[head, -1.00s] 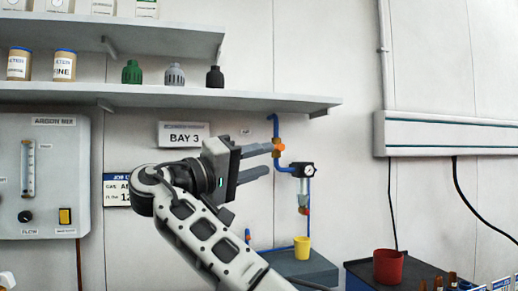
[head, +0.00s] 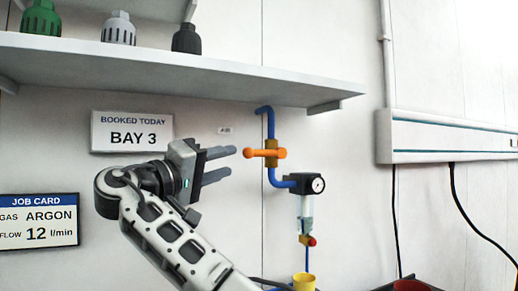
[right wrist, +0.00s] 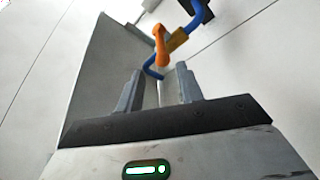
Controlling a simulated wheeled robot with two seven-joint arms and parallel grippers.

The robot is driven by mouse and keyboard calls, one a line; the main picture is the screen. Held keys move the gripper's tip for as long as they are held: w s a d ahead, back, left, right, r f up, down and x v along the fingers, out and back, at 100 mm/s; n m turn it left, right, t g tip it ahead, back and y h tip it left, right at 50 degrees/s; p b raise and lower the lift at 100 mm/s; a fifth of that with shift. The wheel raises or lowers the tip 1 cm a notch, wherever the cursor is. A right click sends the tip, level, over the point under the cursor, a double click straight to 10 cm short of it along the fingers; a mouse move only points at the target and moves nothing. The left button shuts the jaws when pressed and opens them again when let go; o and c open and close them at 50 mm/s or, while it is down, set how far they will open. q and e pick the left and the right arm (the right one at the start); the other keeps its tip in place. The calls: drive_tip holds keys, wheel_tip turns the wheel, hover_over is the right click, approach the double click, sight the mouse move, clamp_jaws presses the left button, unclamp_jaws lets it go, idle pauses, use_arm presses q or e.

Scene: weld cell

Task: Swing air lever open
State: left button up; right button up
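The air lever is an orange handle (head: 250,153) lying level across a brass valve body (head: 271,160) on the blue air pipe (head: 271,125). My right gripper (head: 232,161) is just left of the lever's left end, its two fingers apart and pointing right. Nothing is between the fingers, and they appear clear of the lever. In the right wrist view the orange lever (right wrist: 160,45) shows beyond the open fingertips (right wrist: 159,70), near the gap between them. My left gripper is not in view.
A shelf (head: 180,80) with several caps runs above the gripper. Below the valve hang a gauge (head: 308,184) and a clear filter bowl (head: 305,208). A BAY 3 sign (head: 132,132) is on the wall.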

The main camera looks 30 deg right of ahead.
sight(254, 154)
drive_tip(key=p+x, duration=0.3)
drive_tip(key=x, duration=0.8)
drive_tip(key=shift+w+d, duration=0.15)
drive_tip(key=shift+d, duration=0.15)
clamp_jaws()
